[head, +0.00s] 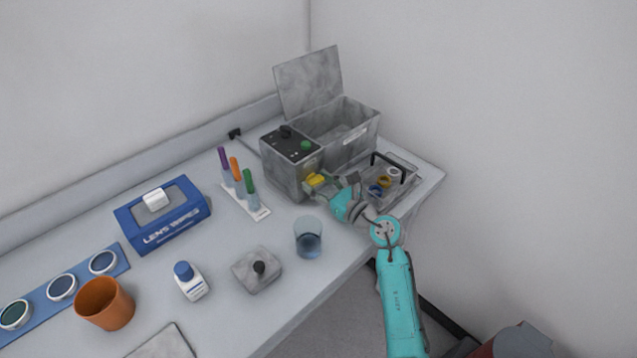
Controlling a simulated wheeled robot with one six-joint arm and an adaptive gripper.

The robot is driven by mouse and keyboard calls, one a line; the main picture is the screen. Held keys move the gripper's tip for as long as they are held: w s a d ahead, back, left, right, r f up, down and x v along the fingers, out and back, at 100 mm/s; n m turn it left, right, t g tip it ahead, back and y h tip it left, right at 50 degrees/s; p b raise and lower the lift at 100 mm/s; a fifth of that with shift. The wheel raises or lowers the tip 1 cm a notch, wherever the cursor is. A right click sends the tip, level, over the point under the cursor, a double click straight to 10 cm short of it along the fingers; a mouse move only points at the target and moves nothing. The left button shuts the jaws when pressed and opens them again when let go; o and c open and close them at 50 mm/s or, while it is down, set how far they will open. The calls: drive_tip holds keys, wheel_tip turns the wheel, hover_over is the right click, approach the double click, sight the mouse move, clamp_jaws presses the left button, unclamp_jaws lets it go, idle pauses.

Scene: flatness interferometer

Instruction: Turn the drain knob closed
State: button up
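A yellow part (316,180), which looks like the drain knob, sits at the lower right of the front of the grey tank unit (284,172). My gripper (325,187) is right at it, reaching in from the right. The fingers are small and overlap the yellow part, so I cannot tell whether they are around it, touching it, open or shut. The knob's angle is also too small to read. The unit's top panel has a black knob (285,131) and a green button (305,145). Its grey lid (308,82) stands open behind the empty-looking basin (362,131).
A tray with a black handle (388,162) holding small coloured rings lies right of my gripper.

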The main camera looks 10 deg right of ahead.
drive_tip(key=c, duration=0.5)
drive_tip(key=shift+c, duration=0.2)
drive_tip(key=shift+m, duration=0.3)
drive_tip(key=m, duration=0.3)
drive_tip(key=shift+d, duration=0.1)
drive_tip(key=m, duration=0.4)
drive_tip(key=shift+w, duration=0.1)
drive_tip(key=m, duration=0.5)
drive_tip(key=shift+d+f+m, duration=0.1)
drive_tip(key=shift+f+m, duration=0.05)
drive_tip(key=shift+m, duration=0.15)
drive_tip(key=m, duration=0.4)
drive_tip(key=shift+f+m, duration=0.1)
drive_tip(key=shift+m, duration=0.2)
